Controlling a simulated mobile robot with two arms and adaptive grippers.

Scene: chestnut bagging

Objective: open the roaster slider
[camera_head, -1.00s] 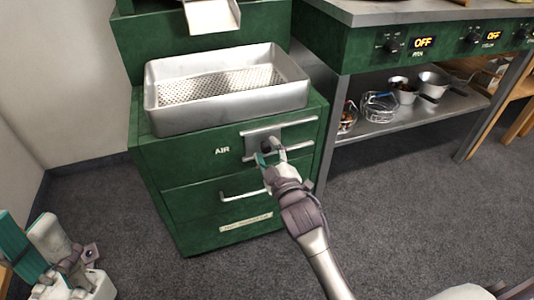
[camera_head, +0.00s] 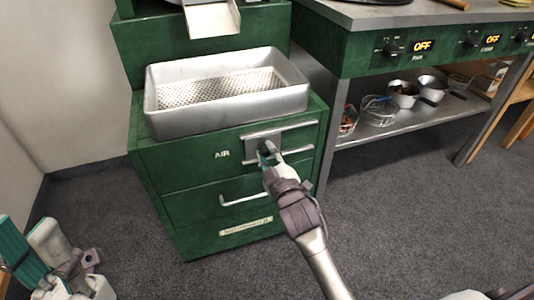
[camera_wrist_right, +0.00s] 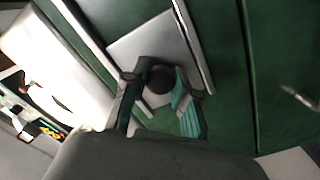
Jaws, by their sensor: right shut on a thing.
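The roaster slider is a grey metal plate (camera_head: 252,150) with a dark round knob (camera_wrist_right: 160,80), set between two metal rails on the green roaster front, right of the word AIR. The plate sits toward the left part of the rails. My right gripper (camera_head: 268,152) is at the plate with its fingers around the knob. In the wrist view the right gripper (camera_wrist_right: 160,98) has one finger on each side of the knob and is shut on it. My left gripper (camera_head: 45,250) is at the lower left, away from the roaster and partly cut off; its opening is unclear.
A metal tray (camera_head: 168,121) with a perforated bottom sits on top of the roaster. Below the slider is a drawer with a handle (camera_head: 240,197). To the right, a green counter (camera_head: 365,60) has a lower shelf with bowls and wire baskets. The floor in front is clear.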

